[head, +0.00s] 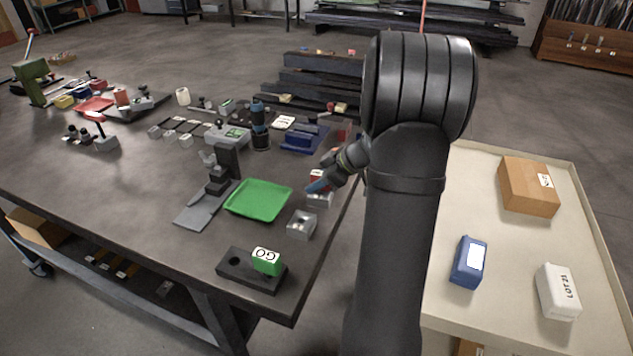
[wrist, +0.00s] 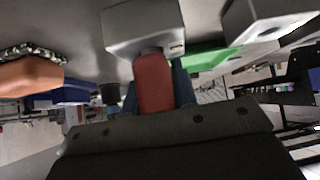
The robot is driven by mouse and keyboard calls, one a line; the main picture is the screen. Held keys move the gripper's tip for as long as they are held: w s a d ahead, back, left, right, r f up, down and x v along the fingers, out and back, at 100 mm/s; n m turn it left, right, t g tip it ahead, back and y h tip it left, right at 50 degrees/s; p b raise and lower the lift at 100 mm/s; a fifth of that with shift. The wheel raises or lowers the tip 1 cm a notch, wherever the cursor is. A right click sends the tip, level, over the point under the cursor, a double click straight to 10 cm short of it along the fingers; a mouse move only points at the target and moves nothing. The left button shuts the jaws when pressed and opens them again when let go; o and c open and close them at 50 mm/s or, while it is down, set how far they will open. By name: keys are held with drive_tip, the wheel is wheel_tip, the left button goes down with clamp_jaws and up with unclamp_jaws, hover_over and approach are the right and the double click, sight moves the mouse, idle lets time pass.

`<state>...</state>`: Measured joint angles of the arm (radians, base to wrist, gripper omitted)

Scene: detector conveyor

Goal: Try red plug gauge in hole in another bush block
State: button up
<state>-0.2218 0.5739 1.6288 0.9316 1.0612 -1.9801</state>
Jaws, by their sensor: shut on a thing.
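My gripper (head: 321,184) is at the right edge of the dark table and is shut on the red plug gauge (head: 317,174). In the wrist view the gauge's red handle (wrist: 153,85) sits between the blue fingers, its far end against a grey bush block (wrist: 145,27). That block also shows in the head view (head: 320,199), just under the gripper. The gauge's pin is hidden, so I cannot tell how deep it sits in the hole. Another grey bush block (head: 301,225) stands apart, nearer the front; the wrist view shows a hole in it (wrist: 262,22).
A green tray (head: 258,200) lies left of the blocks. A black holder (head: 238,274) with a green GO gauge (head: 266,261) is at the front corner. A grey stand (head: 222,170) and a blue fixture (head: 304,139) are behind. A cream-topped table (head: 500,265) with boxes is right.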

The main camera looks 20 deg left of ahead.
drive_tip(key=shift+r, duration=0.1)
drive_tip(key=shift+r, duration=3.25)
